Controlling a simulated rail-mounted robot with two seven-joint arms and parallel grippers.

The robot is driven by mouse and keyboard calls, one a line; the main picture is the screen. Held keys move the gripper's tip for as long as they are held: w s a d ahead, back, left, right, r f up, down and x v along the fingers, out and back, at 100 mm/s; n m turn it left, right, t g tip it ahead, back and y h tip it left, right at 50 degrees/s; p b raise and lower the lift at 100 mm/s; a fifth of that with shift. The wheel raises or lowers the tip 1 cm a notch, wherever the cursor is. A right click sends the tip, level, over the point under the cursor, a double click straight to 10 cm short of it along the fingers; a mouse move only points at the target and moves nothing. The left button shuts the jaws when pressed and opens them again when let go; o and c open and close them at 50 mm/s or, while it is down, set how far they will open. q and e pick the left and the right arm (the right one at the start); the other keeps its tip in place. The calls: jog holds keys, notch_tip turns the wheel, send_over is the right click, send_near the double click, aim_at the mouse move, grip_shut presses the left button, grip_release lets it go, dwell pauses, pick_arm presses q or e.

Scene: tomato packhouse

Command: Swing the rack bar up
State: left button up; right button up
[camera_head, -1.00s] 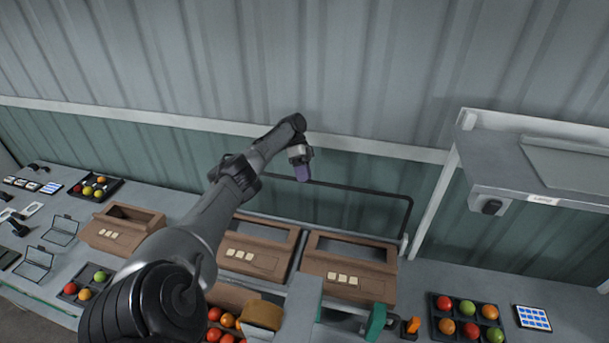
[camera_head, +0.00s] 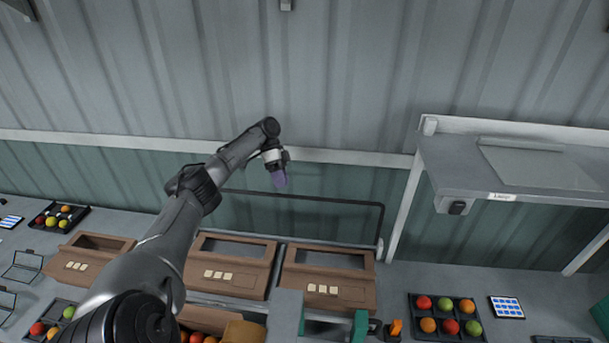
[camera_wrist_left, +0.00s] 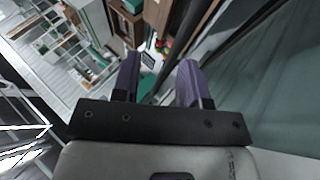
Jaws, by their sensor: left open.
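The rack bar (camera_head: 340,202) is a thin dark bar with a bent right end. It stands raised behind the brown crates, against the green wall panel, its right end coming down by a pale post. My left gripper (camera_head: 278,180) has purple fingers pointing down and shows just above the bar's long top part. I cannot tell whether it touches the bar. In the left wrist view the two purple fingers (camera_wrist_left: 159,82) are apart with nothing between them. My right gripper is not in view.
Brown crates (camera_head: 328,298) with pale labels stand in a row below the bar. A grey overhead shelf (camera_head: 470,180) with a dark device under it is at the right. A black tray (camera_head: 417,331) of tomatoes lies on the counter. The wall is close behind my gripper.

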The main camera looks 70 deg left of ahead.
pick_arm(q)
jog(key=w+d+r+b, duration=0.1)
jog(key=w+d+r, duration=0.4)
jog(key=d, duration=0.2)
jog(key=shift+w+d+r, duration=0.15)
jog(key=shift+d+r, duration=0.25)
dwell(0.5)
